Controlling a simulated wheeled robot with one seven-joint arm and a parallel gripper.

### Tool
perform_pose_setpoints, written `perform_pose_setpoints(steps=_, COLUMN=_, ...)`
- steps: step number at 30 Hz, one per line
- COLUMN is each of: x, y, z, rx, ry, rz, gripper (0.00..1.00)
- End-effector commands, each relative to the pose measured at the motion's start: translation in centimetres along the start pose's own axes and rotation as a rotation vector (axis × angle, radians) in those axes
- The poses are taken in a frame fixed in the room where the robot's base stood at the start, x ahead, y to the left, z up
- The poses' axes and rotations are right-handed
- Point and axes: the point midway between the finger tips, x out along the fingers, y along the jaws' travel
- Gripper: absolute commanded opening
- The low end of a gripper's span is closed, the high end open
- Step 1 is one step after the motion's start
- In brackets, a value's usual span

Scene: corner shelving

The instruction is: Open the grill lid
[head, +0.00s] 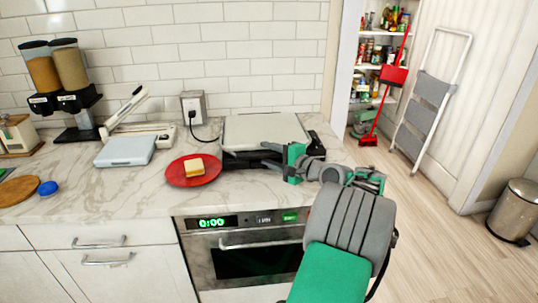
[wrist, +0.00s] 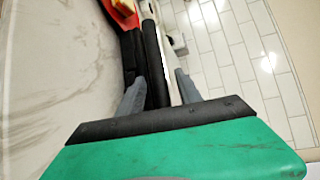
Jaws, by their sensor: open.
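The grill (head: 265,130) stands on the marble counter against the tiled wall, with a flat pale lid on a black body. The lid is down. My gripper (head: 267,156) is at the grill's front right, with its grey fingers pointing left along the black front. In the wrist view my gripper (wrist: 160,86) is open, one finger on each side of a black bar (wrist: 154,60) at the grill's front, probably the lid handle. I cannot tell whether the fingers touch it. My arm and gripper hide the grill's front right part.
A red plate (head: 181,180) with a sandwich (head: 194,166) sits just left of the grill. A pale blue-grey flat device (head: 125,151) and cereal dispensers (head: 62,85) stand farther left. An oven (head: 245,262) is below the counter. Open floor lies right, near a step ladder (head: 430,100).

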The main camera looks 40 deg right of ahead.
Motion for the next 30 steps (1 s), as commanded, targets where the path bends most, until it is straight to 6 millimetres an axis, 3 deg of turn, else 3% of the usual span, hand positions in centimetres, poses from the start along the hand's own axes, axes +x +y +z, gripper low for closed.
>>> perform_pose_setpoints(steps=5, x=0.00, y=0.03, z=0.00, rx=0.000, ry=0.000, rz=0.001, gripper=0.41)
perform_pose_setpoints(steps=20, x=-0.02, y=0.04, z=0.01, rx=-0.001, ry=0.000, rz=0.001, gripper=0.01)
perform_pose_setpoints(steps=30, x=-0.02, y=0.04, z=0.02, rx=-0.001, ry=0.000, rz=0.001, gripper=0.00)
